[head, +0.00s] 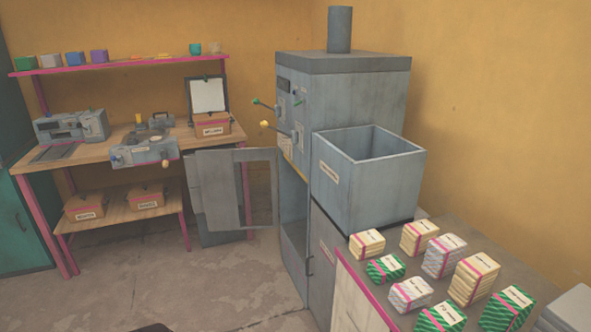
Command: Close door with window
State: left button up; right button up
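The grey door with a window (241,190) stands open on the left side of the tall grey machine (350,85). It swings out to the left from the machine's front, and its right edge is near the opening. The machine's lower compartment (293,225) is open and looks empty where I can see inside. Neither of my grippers is in view.
A workbench (100,148) with devices stands at the back left. A grey open bin (370,185) sits right of the machine. Several wrapped bundles (443,255) lie on the right counter (345,262). The floor (200,285) in front of the door is clear.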

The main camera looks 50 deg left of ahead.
aim_at(216, 171)
jog(key=j+u, duration=0.15)
jog(key=j, duration=0.3)
jog(key=j+u, duration=0.2)
jog(key=j, duration=0.25)
jog(key=i+j+u, duration=0.15)
jog(key=j, duration=0.25)
jog(key=j+u, duration=0.2)
jog(key=j, duration=0.25)
jog(key=i+j+u, duration=0.15)
jog(key=j, duration=0.25)
